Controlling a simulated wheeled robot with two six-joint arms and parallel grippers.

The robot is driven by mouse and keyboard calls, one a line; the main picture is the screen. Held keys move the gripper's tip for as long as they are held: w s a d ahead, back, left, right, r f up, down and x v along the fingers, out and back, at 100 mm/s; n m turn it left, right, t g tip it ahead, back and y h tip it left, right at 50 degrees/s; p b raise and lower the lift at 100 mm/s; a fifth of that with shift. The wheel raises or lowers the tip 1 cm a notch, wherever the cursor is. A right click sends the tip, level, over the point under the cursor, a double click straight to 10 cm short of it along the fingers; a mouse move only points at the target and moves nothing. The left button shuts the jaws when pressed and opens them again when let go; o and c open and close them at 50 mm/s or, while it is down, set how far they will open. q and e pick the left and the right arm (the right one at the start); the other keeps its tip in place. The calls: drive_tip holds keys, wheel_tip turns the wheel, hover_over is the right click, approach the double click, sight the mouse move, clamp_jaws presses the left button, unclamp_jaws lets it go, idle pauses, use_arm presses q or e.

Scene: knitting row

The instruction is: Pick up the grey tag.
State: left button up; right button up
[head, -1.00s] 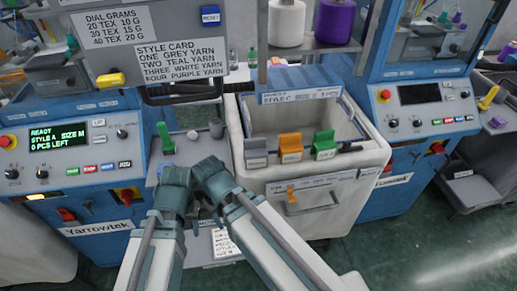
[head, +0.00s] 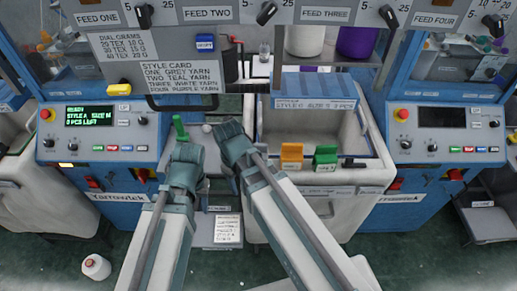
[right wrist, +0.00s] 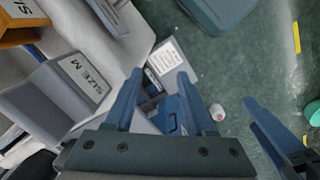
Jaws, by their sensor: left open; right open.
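The grey tag (right wrist: 68,90), with a white SIZE M label, shows at the left of the right wrist view, on the pale bin. In the head view the tag is hidden behind my right gripper (head: 226,130). In the right wrist view my right gripper (right wrist: 160,76) is open, with nothing between its fingers; the tag is left of them and apart. My left gripper (head: 185,150) is left of the right one in the head view, its fingertips hard to see. Part of it shows at the right edge of the right wrist view.
An orange tag (head: 291,157) and a green tag (head: 326,156) stand on the front of the bin (head: 345,208). Blue machines flank it. A green upright piece (head: 180,128) stands by my left gripper. A white cone (head: 96,267) lies on the floor at lower left.

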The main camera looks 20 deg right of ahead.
sight(257, 144)
drive_tip(key=w+d+r+n+p, duration=0.4)
drive_tip(key=w+r+p, duration=0.1)
drive_tip(key=r+p, duration=0.45)
drive_tip(key=w+d+r+n+p, duration=0.3)
drive_tip(key=w+d+r+p, duration=0.15)
drive_tip(key=r+p, duration=0.5)
drive_tip(key=shift+y, duration=0.4)
drive_tip(key=f+b, duration=0.8)
drive_tip(key=b, duration=0.1)
drive_tip(key=shift+w+a+f+b, duration=0.1)
drive_tip(key=shift+a+f+b, duration=0.25)
drive_tip(key=shift+f+b, duration=0.05)
drive_tip(key=f+b, duration=0.5)
drive_tip(key=shift+d+f, duration=0.15)
drive_tip(key=shift+d, duration=0.1)
clamp_jaws()
